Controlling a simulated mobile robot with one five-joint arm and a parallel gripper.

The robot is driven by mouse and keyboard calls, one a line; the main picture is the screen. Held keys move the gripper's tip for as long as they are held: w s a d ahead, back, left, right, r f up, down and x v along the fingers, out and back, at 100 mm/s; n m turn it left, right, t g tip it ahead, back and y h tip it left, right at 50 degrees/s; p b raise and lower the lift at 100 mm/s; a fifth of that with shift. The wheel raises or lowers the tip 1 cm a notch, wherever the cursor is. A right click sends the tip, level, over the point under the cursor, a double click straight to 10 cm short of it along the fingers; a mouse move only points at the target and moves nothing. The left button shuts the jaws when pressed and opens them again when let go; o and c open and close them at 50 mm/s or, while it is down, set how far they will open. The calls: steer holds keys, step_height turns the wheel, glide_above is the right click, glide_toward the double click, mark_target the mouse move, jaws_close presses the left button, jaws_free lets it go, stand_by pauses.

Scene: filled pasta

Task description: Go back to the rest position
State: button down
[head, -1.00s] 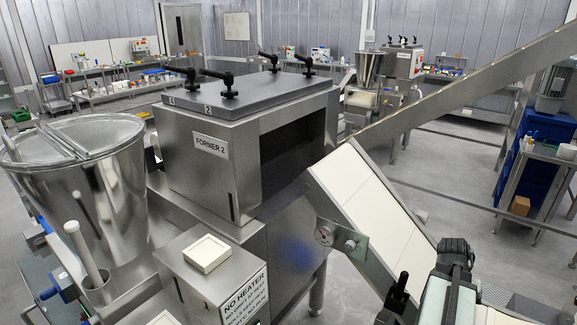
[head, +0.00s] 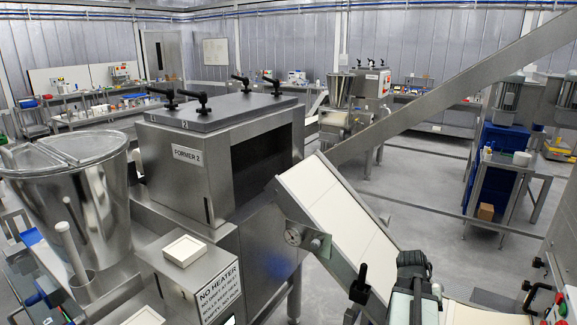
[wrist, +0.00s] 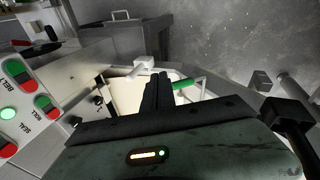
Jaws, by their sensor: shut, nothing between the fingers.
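My gripper (wrist: 158,92) shows in the wrist view with its two dark fingers together and nothing between them. The fingers point over a pale, light-coloured surface (wrist: 128,96) inside a metal edge. A white fitting (wrist: 143,66) and a green rod (wrist: 190,83) lie just beyond the fingertips; I cannot tell if anything touches. In the head view my arm (head: 412,285) stands at the lower right, in front of the conveyor; the fingertips cannot be made out there.
The machine marked FORMER 2 (head: 215,165) and a steel hopper (head: 75,205) stand at the left. A sloping white conveyor (head: 335,215) runs down towards my arm. A panel with red and green buttons (wrist: 22,100) is close at the left in the wrist view. Open floor (head: 415,200) lies beyond.

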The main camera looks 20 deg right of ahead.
steer(key=w+a+f+n+t, duration=0.1)
steer(key=w+a+n, duration=0.1)
steer(key=w+a, duration=0.55)
steer(key=w+a+n+t+b, duration=0.15)
steer(key=w+a, duration=0.25)
steer(key=a, duration=0.6)
steer(key=w+a+f+n, duration=0.1)
steer(key=w+a+n, duration=0.2)
steer(key=w+a, duration=0.35)
steer(key=s+a+n+y, duration=0.1)
steer(key=a+n+y, duration=0.1)
steer(key=a, duration=1.9)
steer(key=shift+a+f+y, duration=0.3)
steer(key=shift+f+y, duration=0.15)
steer(key=shift+y, duration=0.45)
steer(key=shift+n, duration=0.25)
steer(key=shift+d, duration=0.15)
